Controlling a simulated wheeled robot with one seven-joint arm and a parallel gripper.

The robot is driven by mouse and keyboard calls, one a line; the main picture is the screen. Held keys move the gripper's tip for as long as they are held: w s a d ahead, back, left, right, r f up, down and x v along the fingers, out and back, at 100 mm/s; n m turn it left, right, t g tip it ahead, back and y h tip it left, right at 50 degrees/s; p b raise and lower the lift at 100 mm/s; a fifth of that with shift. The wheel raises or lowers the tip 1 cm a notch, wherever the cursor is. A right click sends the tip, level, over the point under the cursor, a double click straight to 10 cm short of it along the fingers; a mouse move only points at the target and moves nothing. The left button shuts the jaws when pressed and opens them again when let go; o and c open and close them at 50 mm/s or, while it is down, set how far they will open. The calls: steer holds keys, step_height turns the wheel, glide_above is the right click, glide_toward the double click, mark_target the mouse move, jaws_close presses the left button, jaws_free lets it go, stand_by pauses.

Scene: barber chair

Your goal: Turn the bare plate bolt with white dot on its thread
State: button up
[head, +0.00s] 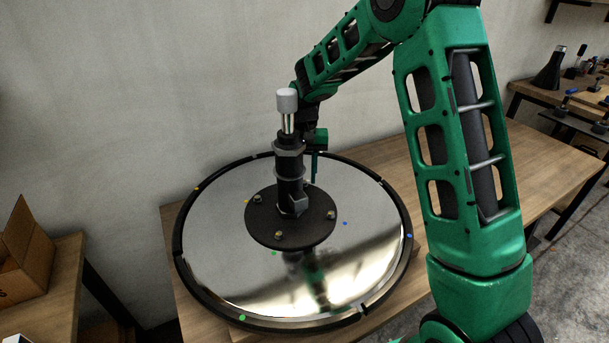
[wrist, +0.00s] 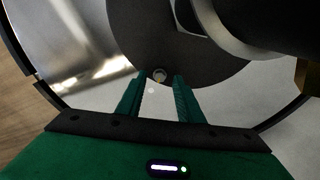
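A round black plate (head: 262,215) lies on a mirror-bright disc and carries several bolts near its rim. Three bolts show in the head view: left (head: 254,198), front (head: 279,235) and right (head: 331,215). The far side is hidden behind the column. In the wrist view a bolt (wrist: 158,74) sits near the plate's edge, with a white dot (wrist: 151,91) on the disc beside it. My gripper (wrist: 160,79) is open, its green fingertips apart on either side of this bolt, without visible contact. In the head view my gripper (head: 314,172) is behind the column, partly hidden.
A dark column (head: 289,165) with a pale cap (head: 287,100) rises from the plate, close to my gripper. The disc has a black rim (head: 190,280) and yellow, green and blue dots. It rests on a wooden table (head: 440,180). A cardboard box (head: 22,255) stands left.

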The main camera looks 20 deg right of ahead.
mark_target(304, 182)
step_height(304, 182, up, 11)
steer(key=shift+f, duration=0.2)
stand_by(0.5)
step_height(304, 182, down, 11)
steer(key=n, duration=3.4)
steer(key=shift+s, duration=0.1)
steer(key=shift+c, duration=0.4)
jaws_close()
